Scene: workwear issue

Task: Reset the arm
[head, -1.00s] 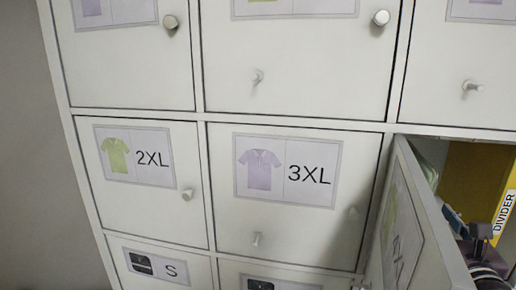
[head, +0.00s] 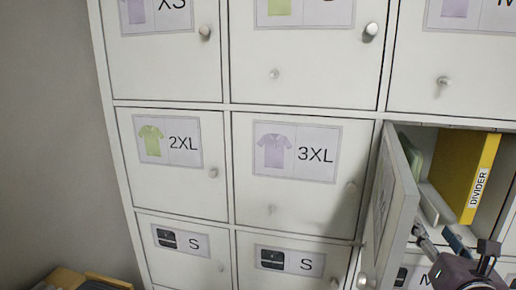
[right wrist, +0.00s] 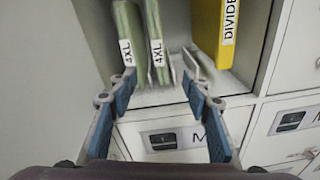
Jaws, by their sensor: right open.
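My right gripper (right wrist: 160,110) is open and empty in the right wrist view, its two blue-padded fingers apart in front of an open compartment. In the head view my right gripper (head: 442,236) shows at the lower right, beside the open door (head: 398,195). Inside the compartment stand green items labelled 4XL (right wrist: 128,45) and a yellow divider (right wrist: 220,35), which also shows in the head view (head: 465,172). The fingertips are just in front of the compartment's lower edge and touch none of these items that I can see. My left gripper is not in view.
The white locker wall (head: 226,110) has closed doors labelled 2XL (head: 168,150), 3XL (head: 285,160) and S (head: 182,245). The open door juts outward, left of my right arm. A brown box (head: 95,280) stands at the lower left beside the lockers.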

